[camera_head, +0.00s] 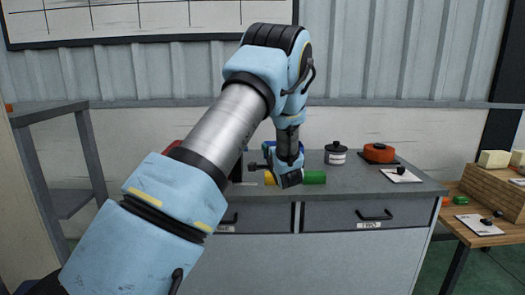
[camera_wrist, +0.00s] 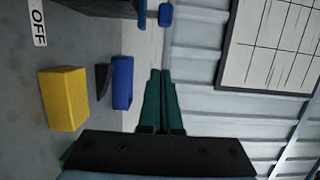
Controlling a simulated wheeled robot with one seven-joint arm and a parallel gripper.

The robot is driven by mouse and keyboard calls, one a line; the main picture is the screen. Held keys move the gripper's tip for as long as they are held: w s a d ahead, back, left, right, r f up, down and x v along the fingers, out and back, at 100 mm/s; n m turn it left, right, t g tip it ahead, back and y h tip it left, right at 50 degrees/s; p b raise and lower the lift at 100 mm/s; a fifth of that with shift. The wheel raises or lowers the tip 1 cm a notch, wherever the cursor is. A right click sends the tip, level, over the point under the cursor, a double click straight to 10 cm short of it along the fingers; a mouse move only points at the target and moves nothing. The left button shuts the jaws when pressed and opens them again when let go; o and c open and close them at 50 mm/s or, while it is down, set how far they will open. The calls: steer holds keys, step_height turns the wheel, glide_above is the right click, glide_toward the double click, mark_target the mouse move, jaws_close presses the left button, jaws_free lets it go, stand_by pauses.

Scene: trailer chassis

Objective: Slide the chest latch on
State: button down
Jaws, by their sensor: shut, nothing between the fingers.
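My gripper (camera_head: 290,178) is low over the grey counter, in front of its back wall. In the wrist view its two green fingers (camera_wrist: 161,78) lie together, shut and empty. A white "OFF" label (camera_wrist: 38,22) is on the grey surface at the upper left of that view. A dark blue body (camera_wrist: 100,8) is cut off at the top edge, with a small blue piece (camera_wrist: 165,15) beside it. I cannot tell for sure which part is the chest or its latch; my arm hides part of the counter in the head view.
In the wrist view a yellow block (camera_wrist: 63,97) and a blue block (camera_wrist: 122,82) are left of the fingers. A wooden table (camera_head: 470,225) stands right.

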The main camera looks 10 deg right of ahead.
steer(key=shift+s, duration=1.15)
steer(key=s+a+f+n+g+h, duration=0.3)
steer(key=s+a+n+g, duration=0.5)
steer(key=a, duration=0.5)
steer(key=s+a+f+n+g, duration=0.1)
steer(key=s+a+n+g, duration=0.3)
steer(key=s, duration=0.8)
steer(key=s+a+f+n+g+y, duration=0.1)
steer(key=s+a+n+g, duration=0.3)
steer(key=s+a, duration=0.5)
steer(key=s, duration=0.3)
steer(key=shift+s+a+f+y, duration=0.15)
steer(key=shift+s+a+y, duration=0.05)
steer(key=shift+s+y, duration=0.15)
